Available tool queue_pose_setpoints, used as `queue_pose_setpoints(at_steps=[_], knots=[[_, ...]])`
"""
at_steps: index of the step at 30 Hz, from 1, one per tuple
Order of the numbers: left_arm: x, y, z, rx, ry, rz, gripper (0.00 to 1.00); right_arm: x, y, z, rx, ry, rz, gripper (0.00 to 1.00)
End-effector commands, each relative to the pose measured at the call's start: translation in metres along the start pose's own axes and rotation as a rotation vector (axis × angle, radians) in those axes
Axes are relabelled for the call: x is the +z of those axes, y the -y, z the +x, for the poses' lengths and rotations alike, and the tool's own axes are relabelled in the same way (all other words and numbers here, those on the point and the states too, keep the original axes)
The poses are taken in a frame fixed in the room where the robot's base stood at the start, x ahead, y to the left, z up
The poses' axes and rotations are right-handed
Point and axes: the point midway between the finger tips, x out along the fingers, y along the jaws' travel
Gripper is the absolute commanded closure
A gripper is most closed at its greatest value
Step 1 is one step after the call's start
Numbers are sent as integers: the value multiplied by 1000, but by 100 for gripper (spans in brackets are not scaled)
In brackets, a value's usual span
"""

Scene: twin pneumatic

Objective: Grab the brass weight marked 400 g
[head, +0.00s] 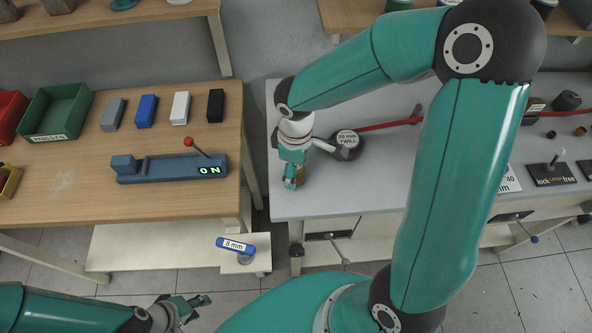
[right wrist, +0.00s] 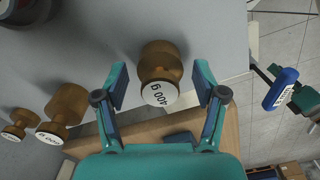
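The brass weight marked 400 g (right wrist: 160,72) stands at the edge of the grey bench in the right wrist view, its label facing the camera. My right gripper (right wrist: 162,88) is open, with one finger on each side of the weight and a visible gap on both sides. In the head view my right gripper (head: 291,181) is over the bench's left edge and mostly hides the weight. My left gripper (head: 198,308) is low at the bottom left, over the floor, with its fingers apart and empty.
Two more brass weights, a medium one (right wrist: 62,110) and a small one (right wrist: 18,124), stand left of my right gripper. A dark 20 mm twill reel (head: 346,145) lies nearby. A blue 8 mm piece (head: 236,246) sits on a low stand between the benches.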

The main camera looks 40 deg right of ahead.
Motion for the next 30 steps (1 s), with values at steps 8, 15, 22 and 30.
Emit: queue_pose_setpoints(at_steps=[8,15,22,30], knots=[[0,0,0,0,0,0,60,0,0,0,0,0,0,82],[0,0,0,0,0,0,60,0,0,-1,1,-1,0,100],[0,0,0,0,0,0,60,0,-1,-3,2,-1,1,100],[0,0,-1,0,0,0,60,0,-2,-25,5,-5,3,100]])
